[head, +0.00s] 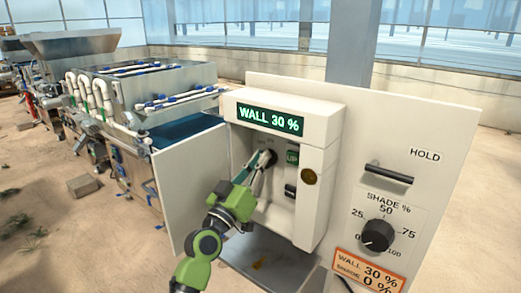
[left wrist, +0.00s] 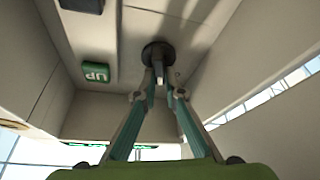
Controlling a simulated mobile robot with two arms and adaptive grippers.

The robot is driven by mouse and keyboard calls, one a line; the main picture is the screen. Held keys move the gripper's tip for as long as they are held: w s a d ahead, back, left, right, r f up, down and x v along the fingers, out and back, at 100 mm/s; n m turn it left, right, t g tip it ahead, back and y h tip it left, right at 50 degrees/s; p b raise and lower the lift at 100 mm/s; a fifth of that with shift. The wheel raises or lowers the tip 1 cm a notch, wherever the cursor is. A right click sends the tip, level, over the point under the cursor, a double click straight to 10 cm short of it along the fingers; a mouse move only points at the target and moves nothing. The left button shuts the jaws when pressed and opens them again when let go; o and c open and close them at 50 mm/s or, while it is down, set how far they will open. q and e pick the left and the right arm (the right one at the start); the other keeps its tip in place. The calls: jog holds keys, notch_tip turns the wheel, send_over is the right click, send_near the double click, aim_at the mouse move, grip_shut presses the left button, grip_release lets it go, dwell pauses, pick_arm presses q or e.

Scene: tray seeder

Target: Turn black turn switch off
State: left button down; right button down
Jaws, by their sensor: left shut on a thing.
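A black turn switch (head: 271,156) sits on the inner panel of the open white control box, left of the green UP button (head: 292,157). In the left wrist view the switch (left wrist: 153,50) is a round black base with a grey grip part standing out. My left gripper (head: 262,166) reaches into the box from below left. Its fingertips (left wrist: 160,77) are closed on the switch's grip part, which they partly hide. The small label by the switch is too blurred to read. My right gripper is not in view.
The open door (head: 187,185) stands left of my left arm. The box display (head: 270,118) reads WALL 30 %. A dark rocker (head: 290,191) is below UP. To the right are a HOLD handle (head: 389,174) and a black SHADE % knob (head: 377,235). Seeder machinery (head: 150,90) stands behind left.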

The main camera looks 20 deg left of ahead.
pick_arm(q)
jog(key=shift+a+f+n+g+y+p, duration=0.1)
jog(key=shift+n+g+y+p, duration=0.15)
jog(key=shift+n+y+p, duration=1.15)
jog(key=shift+a+f+n+g+y+p, duration=0.1)
jog(key=shift+n+g+y+p, duration=0.15)
jog(key=shift+n+p, duration=2.3)
jog(key=shift+a+n+g+y+p, duration=0.15)
jog(key=shift+n+y+p, duration=0.7)
jog(key=shift+n+p, duration=1.1)
jog(key=shift+d+m, duration=0.1)
jog(key=shift+m, duration=0.2)
jog(key=c, duration=2.1)
grip_release()
jog(key=shift+c, duration=0.2)
jog(key=v, duration=1.2)
